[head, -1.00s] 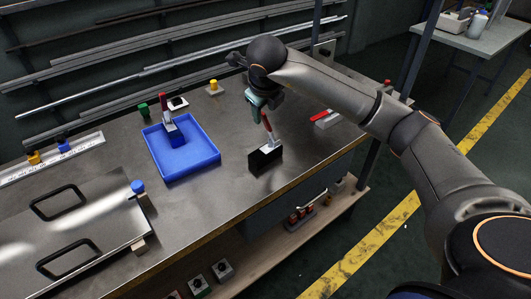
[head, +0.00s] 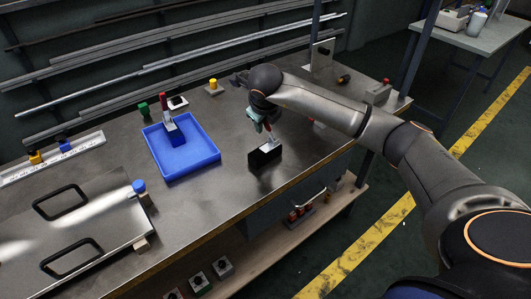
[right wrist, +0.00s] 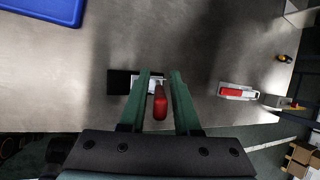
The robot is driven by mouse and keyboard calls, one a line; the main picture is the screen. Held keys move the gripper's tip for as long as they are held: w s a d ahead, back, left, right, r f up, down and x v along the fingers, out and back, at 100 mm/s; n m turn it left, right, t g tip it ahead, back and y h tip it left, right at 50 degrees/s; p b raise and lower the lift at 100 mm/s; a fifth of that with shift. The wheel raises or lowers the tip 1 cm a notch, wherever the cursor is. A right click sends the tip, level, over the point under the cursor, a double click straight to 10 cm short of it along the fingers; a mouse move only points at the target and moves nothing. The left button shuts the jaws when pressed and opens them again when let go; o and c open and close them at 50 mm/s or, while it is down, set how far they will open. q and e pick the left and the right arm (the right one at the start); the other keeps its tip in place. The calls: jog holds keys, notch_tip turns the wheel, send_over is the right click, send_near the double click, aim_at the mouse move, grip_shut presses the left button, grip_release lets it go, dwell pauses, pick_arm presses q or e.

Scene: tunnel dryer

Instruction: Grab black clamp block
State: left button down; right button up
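The black clamp block (head: 264,157) stands on the metal workbench, to the right of the blue tray. In the right wrist view the black block (right wrist: 119,82) lies beneath the fingers, with its pale metal clamp and red handle (right wrist: 160,103) between them. My right gripper (head: 264,127) is over the block from above. In the right wrist view its two green fingers (right wrist: 161,76) are apart, on either side of the red handle, with gaps visible. The head view hides most of the red handle behind the gripper. My left gripper is not in view.
The blue tray (head: 207,153) holds a blue clamp block with a red handle (head: 163,99). Another red-handled clamp (right wrist: 236,92) lies right of the gripper in the right wrist view. A panel with black handles (head: 110,212) covers the bench's left. Bare bench surrounds the black block.

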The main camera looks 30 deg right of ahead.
grip_shut()
dwell(1.1)
